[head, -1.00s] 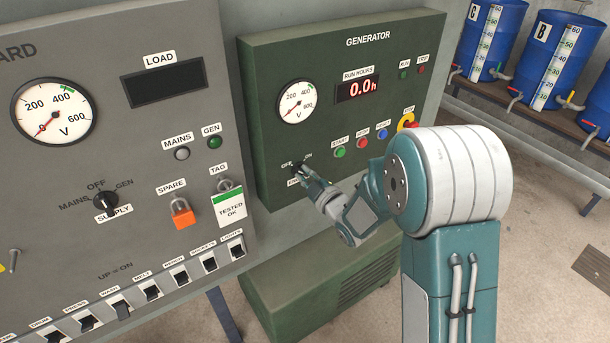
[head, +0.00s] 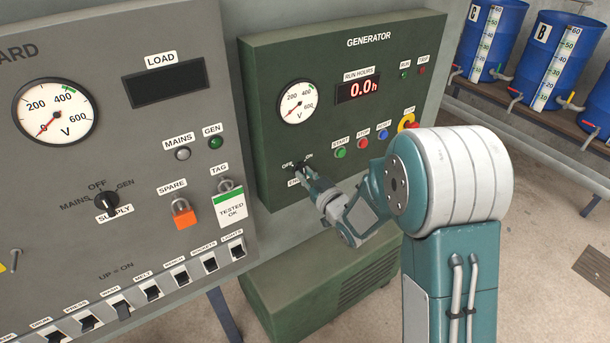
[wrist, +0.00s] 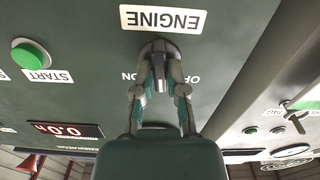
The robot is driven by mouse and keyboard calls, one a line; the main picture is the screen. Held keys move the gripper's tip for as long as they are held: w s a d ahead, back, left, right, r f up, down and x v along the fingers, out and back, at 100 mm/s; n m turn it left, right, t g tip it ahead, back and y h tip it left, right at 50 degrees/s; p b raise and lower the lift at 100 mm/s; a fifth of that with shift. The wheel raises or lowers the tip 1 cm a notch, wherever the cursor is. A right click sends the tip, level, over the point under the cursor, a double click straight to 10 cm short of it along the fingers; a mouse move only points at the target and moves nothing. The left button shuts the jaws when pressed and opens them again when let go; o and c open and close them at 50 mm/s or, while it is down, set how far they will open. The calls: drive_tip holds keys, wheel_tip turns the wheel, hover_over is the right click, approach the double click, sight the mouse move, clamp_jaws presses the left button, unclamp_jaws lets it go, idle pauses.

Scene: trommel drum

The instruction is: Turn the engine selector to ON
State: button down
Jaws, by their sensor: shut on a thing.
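The engine selector (wrist: 158,50) is a dark knob on the green generator panel (head: 400,62). In the wrist view it sits below the upside-down ENGINE label (wrist: 163,19), with the ON mark (wrist: 129,77) and OFF mark (wrist: 192,79) to either side. My gripper (wrist: 160,78) is shut on the selector, one finger on each side. The knob's grip appears to lie between the two marks, but its exact angle is unclear. In the head view my gripper (head: 301,174) covers most of the selector, just below the OFF and ON marks.
START (head: 340,153), STOP (head: 362,144) and other buttons sit right of the selector, close to my arm. The grey switchboard (head: 110,215) stands to the left with a supply selector (head: 106,201) and an orange padlock (head: 184,219). The run-hours display (head: 358,90) reads 0.0h.

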drive_tip(key=shift+s+f+m, duration=0.1)
drive_tip(key=shift+f+m, duration=0.1)
drive_tip(key=shift+m, duration=2.35)
drive_tip(key=shift+f+m, duration=0.2)
drive_tip(key=shift+m, duration=2.35)
drive_tip(key=c, duration=0.7)
unclamp_jaws()
drive_tip(key=shift+r, duration=0.1)
drive_tip(key=shift+r, duration=0.1)
